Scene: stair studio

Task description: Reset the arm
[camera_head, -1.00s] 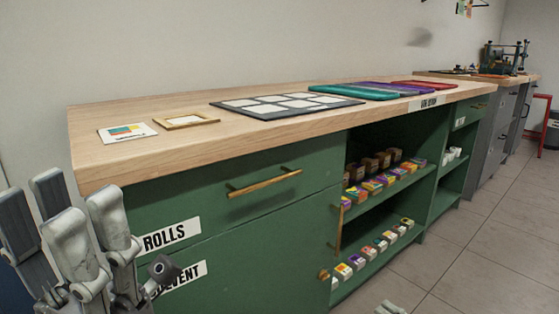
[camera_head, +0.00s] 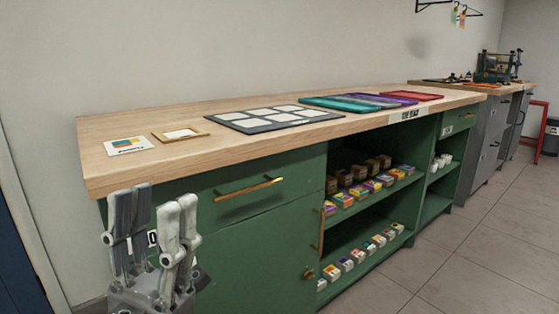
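My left gripper (camera_head: 156,215) is at the lower left of the head view, in front of the green cabinet's left end. Its fingers point up, with a clear gap between the dark grey pair and the light grey pair. Nothing shows between them, and it is apart from the cabinet and the worktop. It covers most of the lettered labels on the cabinet front. My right gripper is not in the head view.
The green cabinet (camera_head: 262,237) has a wooden top (camera_head: 240,104) holding a printed card (camera_head: 129,145), a small frame (camera_head: 180,134), a dark panel with white cells (camera_head: 238,122) and coloured trays (camera_head: 333,104). Open shelves hold small boxes (camera_head: 372,186). Tiled floor (camera_head: 455,240) at right is clear.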

